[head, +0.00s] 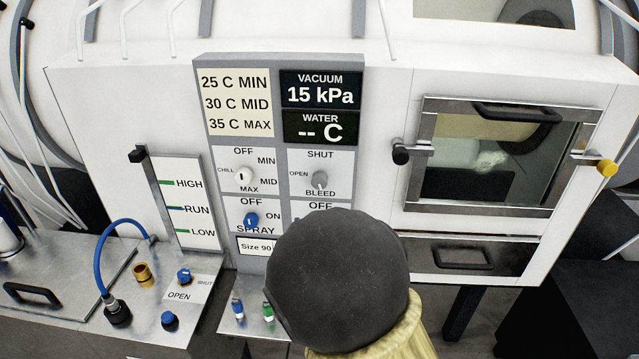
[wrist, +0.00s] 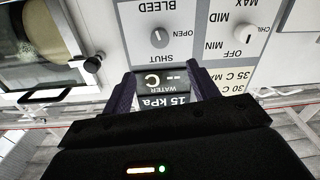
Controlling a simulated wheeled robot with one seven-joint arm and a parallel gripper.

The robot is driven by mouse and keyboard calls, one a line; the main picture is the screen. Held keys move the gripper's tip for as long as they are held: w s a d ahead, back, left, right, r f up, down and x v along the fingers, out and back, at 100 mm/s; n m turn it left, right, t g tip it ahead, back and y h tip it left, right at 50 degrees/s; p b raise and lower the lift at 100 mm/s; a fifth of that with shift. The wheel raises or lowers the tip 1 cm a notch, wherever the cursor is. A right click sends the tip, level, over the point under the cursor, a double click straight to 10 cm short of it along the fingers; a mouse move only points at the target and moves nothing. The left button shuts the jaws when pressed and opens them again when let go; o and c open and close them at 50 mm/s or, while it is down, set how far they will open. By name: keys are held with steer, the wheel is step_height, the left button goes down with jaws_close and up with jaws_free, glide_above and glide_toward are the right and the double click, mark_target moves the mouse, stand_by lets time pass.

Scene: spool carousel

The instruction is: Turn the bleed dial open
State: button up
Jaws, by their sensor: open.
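The bleed dial (head: 320,180) is a small grey knob on a white panel section, with SHUT above it, OPEN to its left and BLEED below. Its pointer is too small to read surely. In the wrist view the panel is upside down and the dial (wrist: 159,38) shows beyond my fingertips. My gripper (wrist: 163,80) is open and empty, its two dark fingers apart in front of the panel, not around the dial. In the head view a dark rounded part of my arm covers the area below the dial, and my fingers cannot be made out.
The vacuum display (head: 320,90) reads 15 kPa; the water display (head: 319,128) shows dashes. The chill knob (head: 243,176) and blue spray knob (head: 251,221) sit left of the dial. A glass door (head: 500,207) with a black knob (head: 400,154) is to the right.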

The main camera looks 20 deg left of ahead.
mark_target(319, 184)
steer(key=p+x, duration=0.6)
steer(key=x, duration=0.9)
steer(key=shift+w+a, duration=0.15)
steer(key=shift+w, duration=0.2)
steer(key=shift+c, duration=0.3)
steer(key=c, duration=0.9)
